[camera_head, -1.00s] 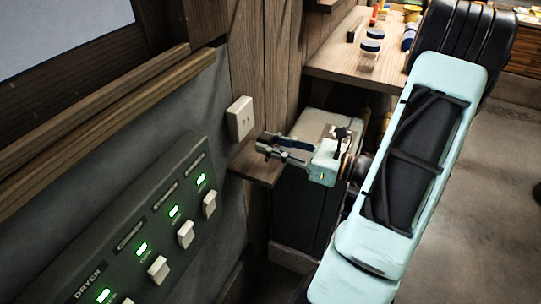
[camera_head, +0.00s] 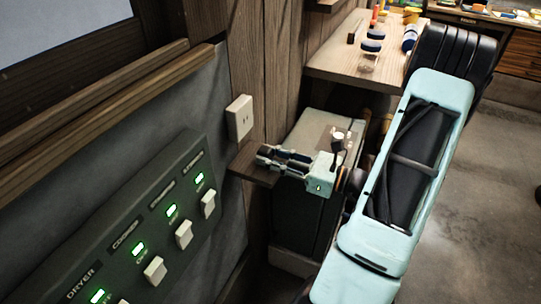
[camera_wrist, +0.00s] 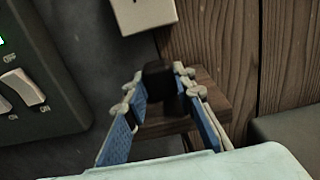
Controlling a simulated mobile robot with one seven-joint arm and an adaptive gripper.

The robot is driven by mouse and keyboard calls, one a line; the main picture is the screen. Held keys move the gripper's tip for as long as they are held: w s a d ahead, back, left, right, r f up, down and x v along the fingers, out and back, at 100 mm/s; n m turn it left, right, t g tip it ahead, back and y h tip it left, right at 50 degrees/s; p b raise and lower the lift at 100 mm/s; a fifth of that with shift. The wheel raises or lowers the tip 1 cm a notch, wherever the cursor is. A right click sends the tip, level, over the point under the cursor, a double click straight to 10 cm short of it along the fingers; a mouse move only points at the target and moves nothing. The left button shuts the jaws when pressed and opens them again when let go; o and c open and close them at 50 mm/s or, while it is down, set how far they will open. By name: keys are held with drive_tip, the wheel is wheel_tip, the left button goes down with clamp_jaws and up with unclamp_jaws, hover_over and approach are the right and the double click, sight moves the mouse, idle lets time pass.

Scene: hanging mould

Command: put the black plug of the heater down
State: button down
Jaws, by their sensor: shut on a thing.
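The black plug (camera_wrist: 159,78) is between the fingertips of my gripper (camera_wrist: 157,86) in the wrist view. My gripper is shut on it. In the head view my gripper (camera_head: 266,156) points left, over or just beside a small wooden ledge (camera_head: 249,168) below the wall outlet. The ledge (camera_wrist: 212,97) shows behind and under the plug in the wrist view. I cannot tell whether the plug touches the ledge. The plug is not clear in the head view, and the heater cannot be made out.
A white outlet (camera_head: 240,117) is on the wall just above the ledge. A switch panel (camera_head: 150,225) with green lights is at the left. A dark cabinet (camera_head: 301,215) stands below my gripper. A wooden shelf (camera_head: 345,62) with small items is behind.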

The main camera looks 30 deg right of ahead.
drive_tip(key=c, duration=1.6)
unclamp_jaws()
drive_tip(key=shift+r, duration=0.25)
drive_tip(key=shift+r+p, duration=0.55)
drive_tip(key=shift+p, duration=0.05)
drive_tip(key=v, duration=1.2)
drive_tip(key=shift+f, duration=0.25)
drive_tip(key=shift+a, duration=0.1)
